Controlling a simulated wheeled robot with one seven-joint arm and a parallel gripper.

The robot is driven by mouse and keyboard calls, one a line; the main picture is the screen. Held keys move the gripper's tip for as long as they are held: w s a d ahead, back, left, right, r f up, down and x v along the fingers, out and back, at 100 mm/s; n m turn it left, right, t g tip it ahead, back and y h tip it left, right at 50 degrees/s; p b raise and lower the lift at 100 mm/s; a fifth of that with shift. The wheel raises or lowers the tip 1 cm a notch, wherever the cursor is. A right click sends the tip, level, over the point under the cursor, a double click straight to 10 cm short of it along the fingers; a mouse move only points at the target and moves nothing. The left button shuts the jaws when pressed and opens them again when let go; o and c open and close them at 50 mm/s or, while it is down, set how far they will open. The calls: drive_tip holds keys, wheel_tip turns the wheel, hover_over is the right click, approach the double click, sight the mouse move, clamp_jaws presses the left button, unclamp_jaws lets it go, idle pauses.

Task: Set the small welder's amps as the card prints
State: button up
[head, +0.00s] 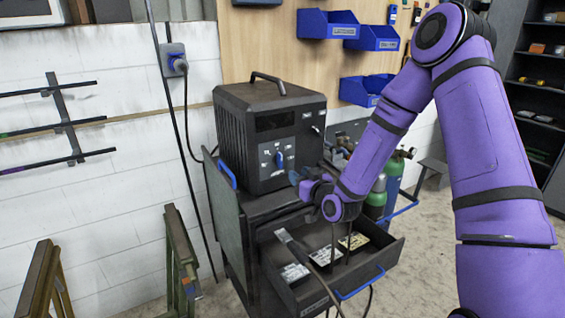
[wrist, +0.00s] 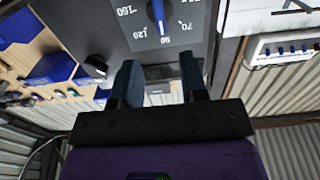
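The small welder (head: 265,135) is a black box with a top handle, standing on a dark cart. Its blue amps knob (head: 279,160) is on the front panel. In the wrist view the knob (wrist: 157,14) sits among printed numbers, and its white line seems to point at 90. My gripper (head: 298,178) is in front of the panel, to the right of the knob. In the wrist view its two fingers (wrist: 160,75) are apart, with nothing held, and the knob is beyond their tips. Cards (head: 325,256) lie in the open drawer; their print is too small to read.
The open drawer (head: 385,262) juts out below my gripper, with a cable and dark upright rods in it. Gas cylinders (head: 376,198) stand to the right of the cart. Blue bins (head: 328,24) hang on the wall behind. Trestles (head: 178,255) stand at left.

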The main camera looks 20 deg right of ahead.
sight(282, 160)
drive_tip(key=x, duration=1)
drive_tip(key=shift+w+a, duration=0.1)
drive_tip(key=shift+w, duration=0.25)
clamp_jaws()
